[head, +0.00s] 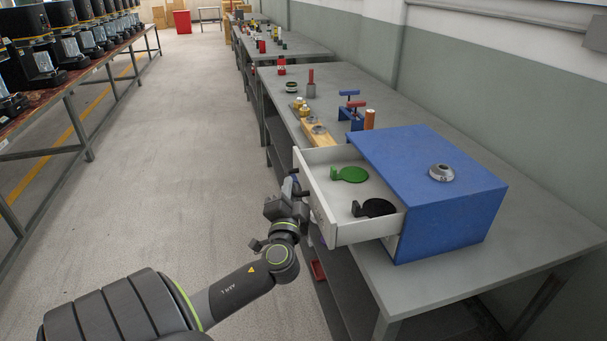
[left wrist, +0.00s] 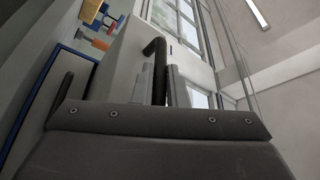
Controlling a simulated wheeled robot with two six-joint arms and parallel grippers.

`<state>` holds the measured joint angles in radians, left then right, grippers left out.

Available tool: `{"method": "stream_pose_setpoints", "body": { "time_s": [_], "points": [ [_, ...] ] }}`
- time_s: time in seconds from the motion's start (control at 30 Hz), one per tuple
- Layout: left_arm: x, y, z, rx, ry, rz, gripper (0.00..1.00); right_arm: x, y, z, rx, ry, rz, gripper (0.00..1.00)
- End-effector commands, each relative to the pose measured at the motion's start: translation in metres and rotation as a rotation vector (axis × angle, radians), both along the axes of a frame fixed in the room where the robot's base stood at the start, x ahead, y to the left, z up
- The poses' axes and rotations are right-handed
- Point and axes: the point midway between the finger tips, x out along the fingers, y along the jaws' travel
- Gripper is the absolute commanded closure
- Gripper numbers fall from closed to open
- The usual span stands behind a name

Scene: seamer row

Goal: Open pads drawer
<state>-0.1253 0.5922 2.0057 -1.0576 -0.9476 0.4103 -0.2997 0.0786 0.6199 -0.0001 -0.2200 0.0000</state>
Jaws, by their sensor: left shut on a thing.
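The white drawer (head: 352,233) stands pulled out of the blue cabinet (head: 425,180) on the grey bench. A green round pad (head: 350,174) and a black round pad (head: 379,207) lie inside it, apart from each other. My left gripper (head: 292,188) is at the outer face of the drawer front. In the left wrist view, its fingers (left wrist: 161,88) are shut on the drawer's dark bent handle (left wrist: 157,58), against the pale drawer front (left wrist: 121,55). The gripper hides most of the handle in the head view. My right gripper is out of view.
A grey ring-shaped part (head: 441,173) sits on the cabinet top. The aisle floor (head: 190,150) at left is clear.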

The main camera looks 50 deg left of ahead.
Motion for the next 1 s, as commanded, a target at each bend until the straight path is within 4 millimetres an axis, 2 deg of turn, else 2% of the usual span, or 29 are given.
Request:
{"method": "stream_pose_setpoints", "body": {
  "time_s": [0.2,0.57,0.6,0.73,1.0],
  "points": [
    [-0.0073,0.0039,-0.0021,-0.004,0.003,0.0,1.0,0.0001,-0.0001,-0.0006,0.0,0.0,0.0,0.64],
    [-0.0081,0.0044,-0.0023,-0.005,0.003,0.001,1.0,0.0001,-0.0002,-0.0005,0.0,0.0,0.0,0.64],
    [-0.0081,0.0044,-0.0023,-0.005,0.003,0.002,0.85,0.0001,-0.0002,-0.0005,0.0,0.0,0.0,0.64],
    [-0.008,0.0044,-0.0018,-0.004,0.002,0.002,0.68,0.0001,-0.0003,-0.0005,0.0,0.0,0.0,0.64],
    [-0.0078,0.004,-0.0009,-0.002,0.001,0.001,0.66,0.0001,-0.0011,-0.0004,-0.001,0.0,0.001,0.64]
  ]
}}
